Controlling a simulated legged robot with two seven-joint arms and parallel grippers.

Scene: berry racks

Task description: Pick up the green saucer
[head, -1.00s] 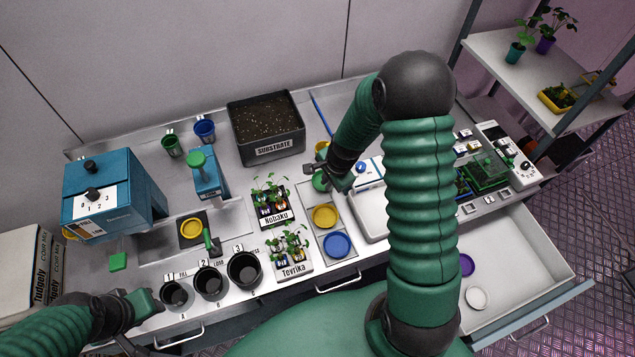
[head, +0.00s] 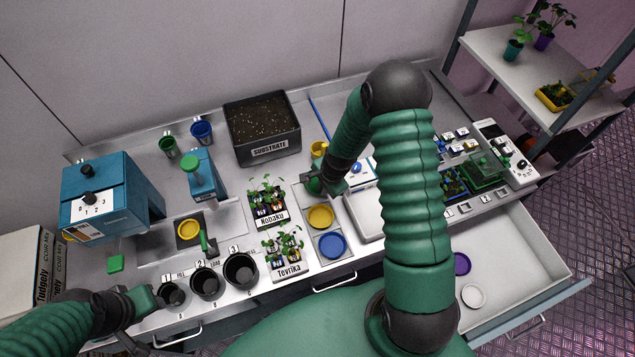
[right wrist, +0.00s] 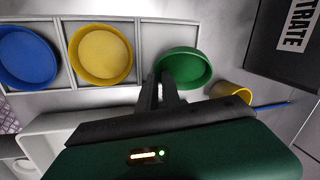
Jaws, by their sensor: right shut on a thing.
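The green saucer (head: 314,186) sits at the far end of a row of saucers in the head view, partly hidden by my right gripper (head: 309,179). It also shows in the right wrist view (right wrist: 190,64), where my right gripper's fingers (right wrist: 168,82) are shut on its near rim. The saucer is at its slot in the tray; I cannot tell whether it touches the bottom. My left gripper (head: 150,312) is at the lower left by the first black pot, and its jaws are not clear.
A yellow saucer (head: 320,216) and a blue saucer (head: 332,245) lie in the same row. A yellow cup (head: 319,149) stands behind the green saucer. The substrate box (head: 268,150) and seedling racks stand to the left. An open drawer (head: 520,245) is at the right.

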